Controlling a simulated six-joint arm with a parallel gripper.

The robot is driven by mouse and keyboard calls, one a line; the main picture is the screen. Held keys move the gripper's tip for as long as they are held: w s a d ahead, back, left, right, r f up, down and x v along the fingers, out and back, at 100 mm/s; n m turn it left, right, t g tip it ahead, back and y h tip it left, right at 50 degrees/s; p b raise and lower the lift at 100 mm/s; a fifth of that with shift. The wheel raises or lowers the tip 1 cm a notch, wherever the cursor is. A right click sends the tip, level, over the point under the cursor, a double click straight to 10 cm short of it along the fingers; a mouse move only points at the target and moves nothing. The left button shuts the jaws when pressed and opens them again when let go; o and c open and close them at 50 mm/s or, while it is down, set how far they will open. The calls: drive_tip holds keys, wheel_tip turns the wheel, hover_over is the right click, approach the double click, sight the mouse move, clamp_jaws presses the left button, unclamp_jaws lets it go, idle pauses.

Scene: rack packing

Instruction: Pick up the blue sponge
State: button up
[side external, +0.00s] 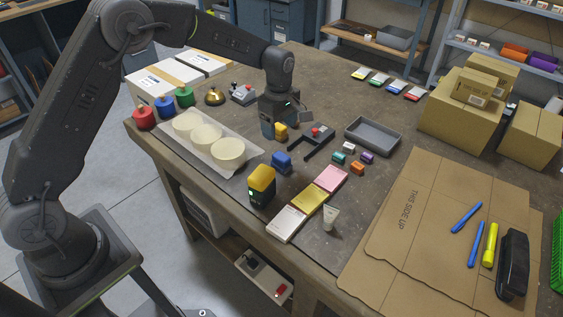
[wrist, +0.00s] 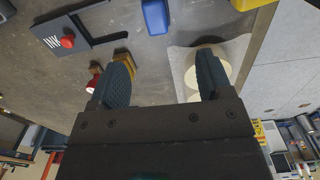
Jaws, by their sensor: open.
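The blue sponge (side external: 282,161), a small blue block, lies on the table in front of my gripper (side external: 282,124) in the side view. It also shows at the top of the wrist view as a blue block (wrist: 155,16), beyond the fingertips and apart from them. My gripper in the wrist view (wrist: 164,78) is open, with nothing between its two dark fingers. In the side view it hangs low over the table, and a yellow block (side external: 281,130) shows beside its fingers.
A white tray with pale round pieces (side external: 250,170) lies left of the sponge. A yellow-topped dark object (side external: 262,184) stands just in front of it. A black bracket with a red knob (side external: 316,133), a grey bin (side external: 373,136) and small coloured blocks lie to the right.

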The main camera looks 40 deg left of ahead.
sight(282, 156)
wheel_tip(282, 156, down, 8)
drive_tip(key=shift+f, duration=0.15)
drive_tip(key=f, duration=0.5)
drive_tip(key=shift+w, duration=0.3)
drive_tip(key=c, duration=1)
drive_tip(key=shift+r, duration=0.1)
